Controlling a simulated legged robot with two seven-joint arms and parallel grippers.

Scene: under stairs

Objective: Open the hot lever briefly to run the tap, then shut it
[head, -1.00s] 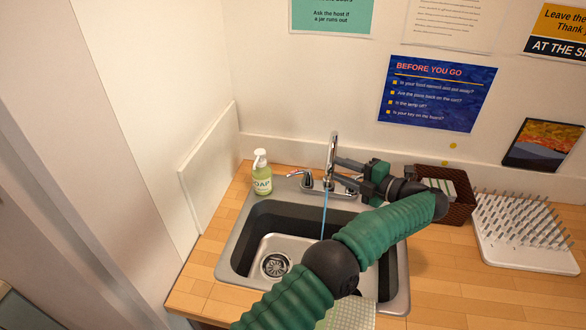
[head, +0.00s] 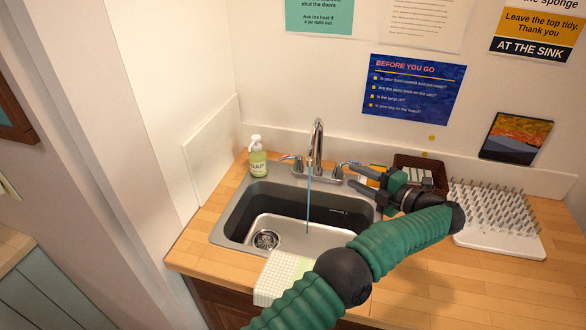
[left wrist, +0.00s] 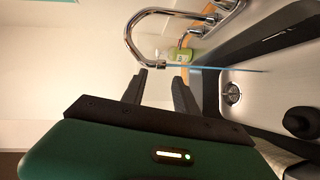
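A chrome tap (head: 317,145) with a curved spout stands behind the sink. A thin blue stream of water (head: 308,205) runs from it into the basin. It has a left lever (head: 292,160) and a right lever (head: 343,166); I cannot read which is hot. My left gripper (head: 351,174) is open and empty, just right of the tap, its fingertips close to the right lever; contact cannot be told. In the left wrist view the two fingers (left wrist: 158,88) are apart, with the spout (left wrist: 140,22) and stream (left wrist: 215,68) beyond them. My right gripper is not in view.
The sink (head: 228,222) is set in a wooden counter (head: 450,290). A soap bottle (head: 257,162) stands at its back left. A dark basket (head: 432,168) and a spiked drying rack (head: 500,240) are at the right. A checked cloth (head: 276,280) hangs over the front rim.

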